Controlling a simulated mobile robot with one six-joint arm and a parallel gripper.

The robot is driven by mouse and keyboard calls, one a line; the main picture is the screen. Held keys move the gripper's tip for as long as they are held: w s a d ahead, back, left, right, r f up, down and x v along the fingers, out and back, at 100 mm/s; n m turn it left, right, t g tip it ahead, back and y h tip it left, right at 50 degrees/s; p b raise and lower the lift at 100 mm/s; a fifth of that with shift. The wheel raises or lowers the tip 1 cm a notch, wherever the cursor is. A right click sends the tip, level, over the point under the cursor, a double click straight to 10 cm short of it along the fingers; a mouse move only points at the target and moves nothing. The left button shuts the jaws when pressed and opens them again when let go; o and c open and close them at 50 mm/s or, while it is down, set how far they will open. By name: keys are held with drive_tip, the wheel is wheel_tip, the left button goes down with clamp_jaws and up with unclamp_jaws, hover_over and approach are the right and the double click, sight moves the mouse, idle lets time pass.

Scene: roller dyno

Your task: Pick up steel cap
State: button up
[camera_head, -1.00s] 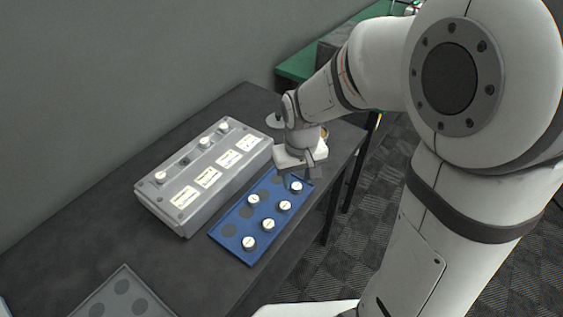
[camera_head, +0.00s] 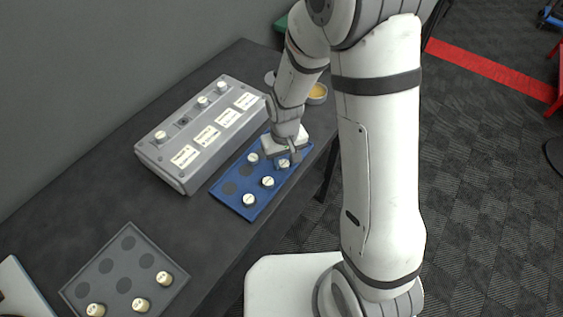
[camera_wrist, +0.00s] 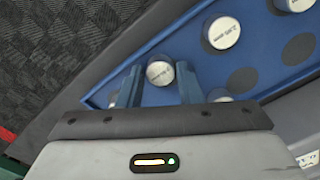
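Several round silver-sided caps with white labelled tops stand on a blue tray (camera_head: 228,198); the tray also shows in the wrist view (camera_wrist: 158,38). The labels are too small to read, so I cannot tell which is the steel cap. My gripper (camera_head: 285,160) is over the tray's far right end, pointing down. In the wrist view, my gripper (camera_wrist: 157,88) is open, with one cap (camera_wrist: 160,73) between its two fingers and a visible gap on each side. Another cap (camera_wrist: 221,32) stands just beyond the right finger. A third cap (camera_wrist: 221,95) is partly hidden by the gripper body.
A grey box (camera_head: 165,165) with labels and several caps stands left of the blue tray. A grey tray (camera_head: 80,285) with several caps lies at the near left. A round container (camera_head: 317,94) with yellowish contents is behind my arm. The table's right edge runs close beside the blue tray.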

sight(284, 162)
drive_tip(key=shift+f, duration=0.1)
drive_tip(key=c, duration=0.6)
wheel_tip(284, 162, up, 10)
drive_tip(key=shift+b, duration=0.65)
